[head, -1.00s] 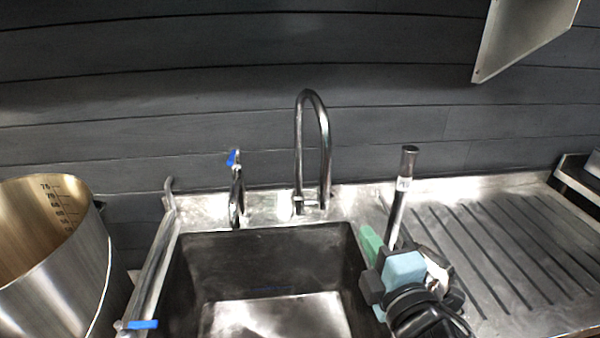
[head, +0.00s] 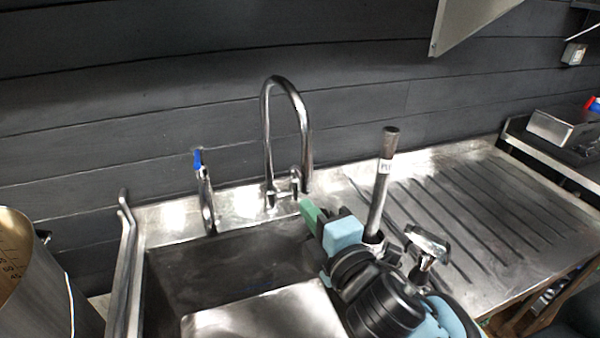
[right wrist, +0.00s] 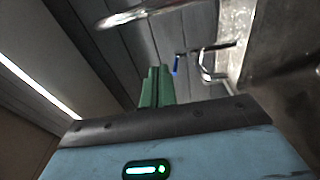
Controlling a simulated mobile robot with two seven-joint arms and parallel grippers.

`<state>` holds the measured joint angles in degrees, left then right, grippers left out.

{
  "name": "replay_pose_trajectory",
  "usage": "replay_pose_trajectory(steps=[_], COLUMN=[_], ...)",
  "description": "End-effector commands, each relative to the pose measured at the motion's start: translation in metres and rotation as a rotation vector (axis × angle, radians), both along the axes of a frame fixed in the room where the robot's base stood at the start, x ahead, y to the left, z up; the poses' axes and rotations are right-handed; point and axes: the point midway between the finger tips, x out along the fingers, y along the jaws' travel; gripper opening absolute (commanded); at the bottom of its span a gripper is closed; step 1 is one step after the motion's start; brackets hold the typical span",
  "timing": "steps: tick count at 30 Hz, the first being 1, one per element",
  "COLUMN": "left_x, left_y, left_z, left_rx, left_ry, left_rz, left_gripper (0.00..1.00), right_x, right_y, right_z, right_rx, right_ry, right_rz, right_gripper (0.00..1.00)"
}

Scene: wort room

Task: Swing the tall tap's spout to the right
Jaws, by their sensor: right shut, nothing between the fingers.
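The tall tap (head: 266,130) stands at the back rim of the sink, a chrome arch. Its spout (head: 303,135) comes down on the right side, the open end low near the rim. My right gripper (head: 309,211) has green fingers, shut and empty, just below and in front of the spout's end; I cannot tell whether they touch. The fingers also show pressed together in the right wrist view (right wrist: 156,88). A blurred chrome curve (right wrist: 145,14) crosses the top there, probably the spout. My left gripper is out of view.
A shorter tap with a blue lever (head: 198,160) stands left of the tall tap. The dark sink (head: 215,262) lies in front. A labelled metal tube (head: 382,180) stands upright behind my right arm. The ribbed drainboard (head: 500,215) is mostly clear. A steel pot (head: 45,295) is at left.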

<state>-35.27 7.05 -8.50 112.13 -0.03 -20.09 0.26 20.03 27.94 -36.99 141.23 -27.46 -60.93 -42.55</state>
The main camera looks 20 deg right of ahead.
Motion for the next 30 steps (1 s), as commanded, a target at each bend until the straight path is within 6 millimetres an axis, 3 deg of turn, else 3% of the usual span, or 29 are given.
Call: replay_pose_trajectory(steps=[5, 18, 24, 30], left_x=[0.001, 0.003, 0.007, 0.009], left_y=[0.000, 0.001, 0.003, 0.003], left_z=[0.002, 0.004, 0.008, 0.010], left_rx=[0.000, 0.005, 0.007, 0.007], left_ry=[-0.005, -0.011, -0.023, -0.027], left_rz=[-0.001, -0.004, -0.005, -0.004], left_gripper=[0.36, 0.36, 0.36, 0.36], right_x=[0.021, 0.097, 0.107, 0.111], right_y=[0.003, 0.015, -0.012, -0.022], right_z=[0.002, 0.001, 0.001, 0.000], right_rx=[-0.001, 0.000, -0.003, 0.000], right_ry=[-0.003, -0.001, -0.002, -0.001], right_rz=[-0.001, -0.001, -0.002, 0.000], right_gripper=[0.00, 0.00, 0.00, 0.00])
